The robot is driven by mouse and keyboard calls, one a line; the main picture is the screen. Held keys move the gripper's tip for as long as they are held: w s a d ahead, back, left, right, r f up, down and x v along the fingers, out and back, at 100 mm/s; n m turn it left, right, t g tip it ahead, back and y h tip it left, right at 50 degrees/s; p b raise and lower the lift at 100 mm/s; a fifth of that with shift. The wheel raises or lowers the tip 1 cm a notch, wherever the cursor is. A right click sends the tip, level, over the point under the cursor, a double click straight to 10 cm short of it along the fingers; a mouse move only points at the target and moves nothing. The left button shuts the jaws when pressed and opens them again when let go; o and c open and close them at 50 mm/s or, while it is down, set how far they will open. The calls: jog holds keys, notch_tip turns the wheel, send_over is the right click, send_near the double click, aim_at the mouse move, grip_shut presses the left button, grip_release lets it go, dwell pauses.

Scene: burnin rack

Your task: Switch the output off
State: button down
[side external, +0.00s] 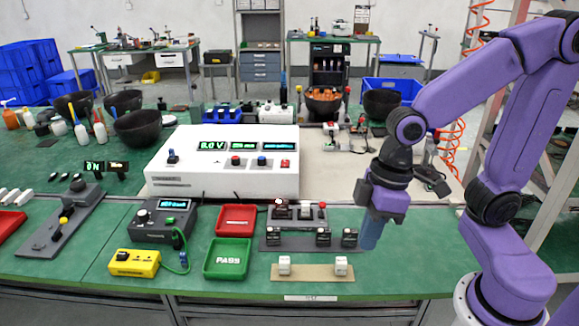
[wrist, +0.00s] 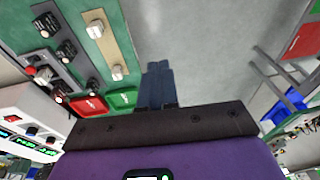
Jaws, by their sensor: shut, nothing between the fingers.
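The white bench supply (side external: 222,183) stands at the middle of the bench with several lit displays, the left one reading about 8.0 V. On its front are a blue-capped lever (side external: 172,157), a red knob (side external: 236,161), a blue knob (side external: 262,161) and a red rocker switch (side external: 285,163). I cannot read which one is labelled output. Part of the supply also shows at the lower left of the wrist view (wrist: 30,104). My gripper (side external: 369,236) points down, shut and empty, to the right of the supply and nearer the front edge. Its blue fingers (wrist: 157,84) show together in the wrist view.
A dark rack with small modules (side external: 308,241) and a tan strip with two white blocks (side external: 313,272) lie left of my gripper. Red (side external: 236,220) and green PASS (side external: 227,258) trays, a grey meter (side external: 162,220) and a yellow box (side external: 135,263) stand before the supply.

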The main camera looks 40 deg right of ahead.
jog(key=w+r+m+t+y, duration=0.15)
jog(key=w+m+t, duration=0.65)
jog(key=w, duration=2)
jog(key=m+t+h, duration=0.2)
jog(key=m+h, duration=0.4)
jog(key=m, duration=0.6)
send_over(288, 162)
jog(key=shift+s+a+f, duration=0.35)
jog(key=shift+a+f, duration=0.05)
jog(key=shift+f, duration=0.2)
jog(key=shift+f, duration=0.15)
jog(key=shift+w+d+f, duration=0.1)
jog(key=shift+w+f, duration=0.05)
jog(key=shift+f, duration=1.25)
jog(key=shift+w+d+f, duration=0.1)
jog(key=shift+d+f, duration=0.05)
jog(key=shift+f, duration=1.25)
jog(key=shift+w+d+f, duration=0.1)
jog(key=shift+w+f, duration=0.05)
jog(key=shift+f, duration=1.25)
jog(key=shift+f, duration=0.15)
jog(key=shift+f, duration=0.3)
